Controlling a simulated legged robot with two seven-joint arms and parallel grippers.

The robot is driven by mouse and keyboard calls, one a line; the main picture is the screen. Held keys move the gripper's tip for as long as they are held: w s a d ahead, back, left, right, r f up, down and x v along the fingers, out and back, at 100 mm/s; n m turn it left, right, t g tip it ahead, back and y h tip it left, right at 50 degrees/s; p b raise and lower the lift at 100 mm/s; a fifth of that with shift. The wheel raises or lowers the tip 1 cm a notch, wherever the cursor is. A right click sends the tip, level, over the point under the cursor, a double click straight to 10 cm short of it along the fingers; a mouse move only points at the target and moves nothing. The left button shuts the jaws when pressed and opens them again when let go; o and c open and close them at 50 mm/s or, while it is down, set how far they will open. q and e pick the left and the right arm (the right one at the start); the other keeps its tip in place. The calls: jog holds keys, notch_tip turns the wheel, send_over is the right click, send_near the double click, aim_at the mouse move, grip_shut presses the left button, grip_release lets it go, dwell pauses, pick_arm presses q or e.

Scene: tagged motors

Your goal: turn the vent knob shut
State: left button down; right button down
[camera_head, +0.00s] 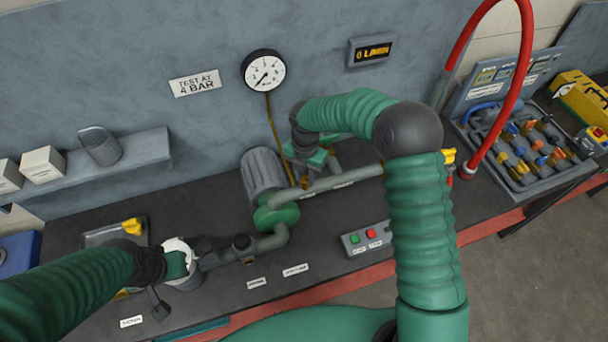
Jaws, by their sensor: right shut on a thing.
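My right gripper (305,152) is below my dark wrist at the pump's pipework, between the motor and the pipe. It is shut on a small part there, which I take to be the vent knob; my wrist and fingers hide the knob's shape and turn. My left gripper (180,264) is at a white round part (179,244) at the left end of the pump line; its fingers cannot be made out. The pressure gauge (264,71) hangs on the wall, with a thin brass tube (271,122) running down to the pipework.
A finned motor (263,172) stands left of my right gripper. Yellow handles show at the pipe's right end (449,156) and at the left (132,226). A button box (366,238) sits at the front. A red hose (526,60) arches at right. A shelf (140,150) projects at left.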

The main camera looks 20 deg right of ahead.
jog(key=shift+r, duration=0.1)
dwell(0.3)
jog(key=shift+a+m, duration=0.1)
jog(key=shift+m, duration=0.5)
jog(key=m, duration=0.3)
jog(key=shift+w, duration=0.1)
jog(key=m, duration=0.4)
jog(key=shift+r+m+b, duration=0.15)
jog(key=shift+m+b, duration=0.15)
jog(key=shift+m, duration=0.1)
jog(key=m, duration=0.4)
jog(key=shift+m, duration=0.3)
jog(key=shift+m+b, duration=0.45)
jog(key=shift+m, duration=1.75)
jog(key=shift+s, duration=0.2)
